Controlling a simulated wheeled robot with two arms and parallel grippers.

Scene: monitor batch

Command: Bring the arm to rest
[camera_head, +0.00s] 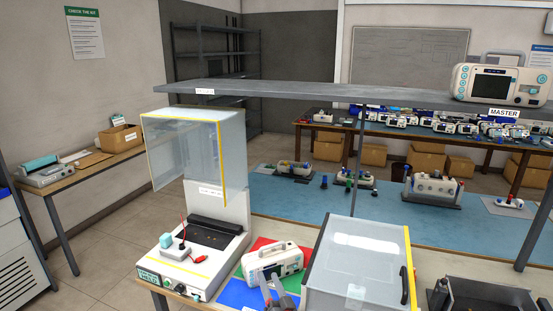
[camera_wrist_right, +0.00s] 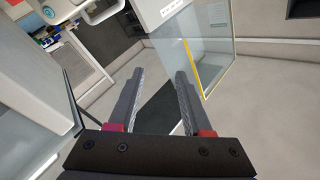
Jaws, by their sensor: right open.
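My right gripper (camera_head: 275,287) shows at the bottom middle of the head view, in front of a white monitor (camera_head: 270,262). Its two fingers point up and are apart. In the right wrist view the fingers (camera_wrist_right: 160,85) are open, with nothing between them. Whether they touch the monitor cannot be told from the head view. My left gripper is in neither view. The monitor stands on a mat with red, green and blue areas (camera_head: 240,294), partly hidden by the gripper.
Left of the gripper is a test station (camera_head: 222,240) with a raised, yellow-edged clear cover (camera_head: 185,150). To the right is a clear-lidded box (camera_head: 355,262). A grey shelf (camera_head: 330,97) crosses above, holding a monitor (camera_head: 500,84) by a MASTER label. A dark tray (camera_head: 485,294) is at bottom right.

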